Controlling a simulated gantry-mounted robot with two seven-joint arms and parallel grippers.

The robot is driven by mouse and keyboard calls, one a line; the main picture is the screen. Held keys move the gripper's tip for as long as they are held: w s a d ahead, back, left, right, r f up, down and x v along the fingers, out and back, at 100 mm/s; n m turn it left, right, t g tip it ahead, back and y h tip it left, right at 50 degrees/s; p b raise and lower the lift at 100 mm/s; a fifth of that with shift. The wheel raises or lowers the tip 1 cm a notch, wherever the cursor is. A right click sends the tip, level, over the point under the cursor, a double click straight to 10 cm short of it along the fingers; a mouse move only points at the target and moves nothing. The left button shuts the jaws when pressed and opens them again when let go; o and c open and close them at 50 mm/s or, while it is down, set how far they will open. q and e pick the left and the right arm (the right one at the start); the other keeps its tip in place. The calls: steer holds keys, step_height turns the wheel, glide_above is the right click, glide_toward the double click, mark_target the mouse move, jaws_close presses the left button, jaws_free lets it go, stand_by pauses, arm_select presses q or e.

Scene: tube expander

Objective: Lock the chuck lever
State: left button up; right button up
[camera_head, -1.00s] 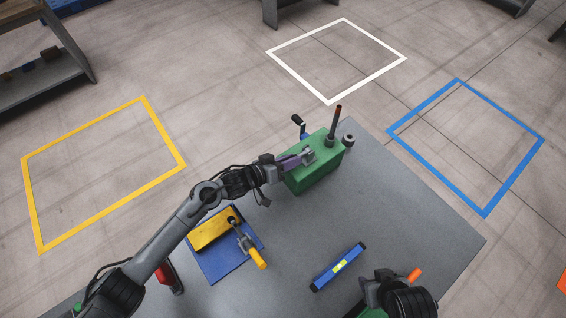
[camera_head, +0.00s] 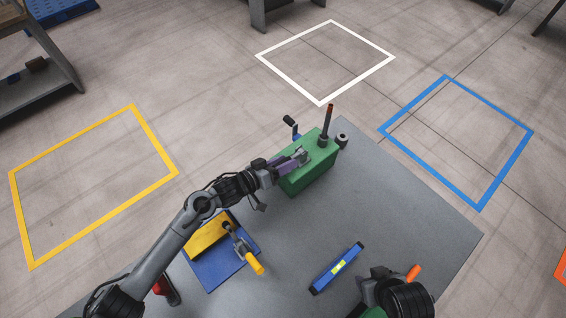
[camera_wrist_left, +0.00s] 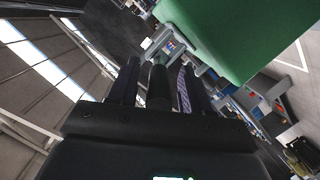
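The green block-shaped machine (camera_head: 310,172) stands at the table's far edge. A grey metal fitting (camera_head: 301,156) sits on its top, beside an upright post with a dark red tip (camera_head: 328,120). A black-handled crank (camera_head: 290,122) shows behind it. My left gripper (camera_head: 295,161) is at the block's upper left, by the grey fitting. In the left wrist view its fingers (camera_wrist_left: 158,80) stand apart around a dark cylinder, with narrow gaps beside it; whether this is the chuck lever I cannot tell. My right gripper (camera_head: 372,288) is at the lower right, its fingers mostly hidden.
A blue plate (camera_head: 222,275) with a yellow block (camera_head: 207,237) and yellow-handled clamp (camera_head: 252,260) lies below my left arm. A blue level (camera_head: 337,268) lies mid-table. An orange handle (camera_head: 413,272) is beside my right gripper. The table's right side is clear.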

arm_select(q)
steer(key=v, duration=0.7)
steer(key=shift+s+a, duration=0.2)
steer(key=shift+r, duration=0.1)
stand_by(0.3)
